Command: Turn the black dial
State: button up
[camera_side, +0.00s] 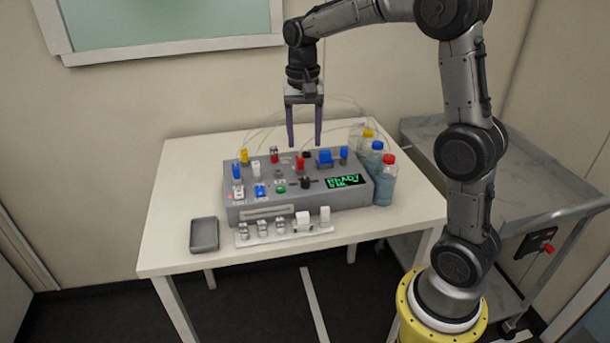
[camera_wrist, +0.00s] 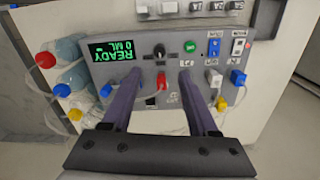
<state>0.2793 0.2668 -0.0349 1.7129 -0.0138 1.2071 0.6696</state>
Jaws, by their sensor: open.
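The black dial (camera_side: 306,183) sits on the top panel of the grey bioreactor box (camera_side: 300,209), left of the green-lit display (camera_side: 345,181). In the wrist view the black dial (camera_wrist: 160,51) shows unobstructed beyond the fingertips, between the display (camera_wrist: 113,50) and a green button (camera_wrist: 190,47). My gripper (camera_side: 305,143) is open and empty, pointing down above the back part of the panel. In the wrist view my gripper (camera_wrist: 160,74) has its fingers on either side of a red part (camera_wrist: 161,82); I cannot tell the exact height. The display reads READY.
Bottles with red, blue and yellow caps (camera_side: 383,185) stand right of the box, with thin tubes behind. Coloured connectors and switches crowd the panel. A rack of small vials (camera_side: 284,230) lies in front, a grey tray (camera_side: 204,234) at left. The white table (camera_side: 180,190) is clear at left.

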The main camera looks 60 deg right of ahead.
aim_at(305, 179)
notch_tip(305, 179, down, 11)
jog(key=shift+s+f, duration=0.1)
dwell(0.3)
grip_shut()
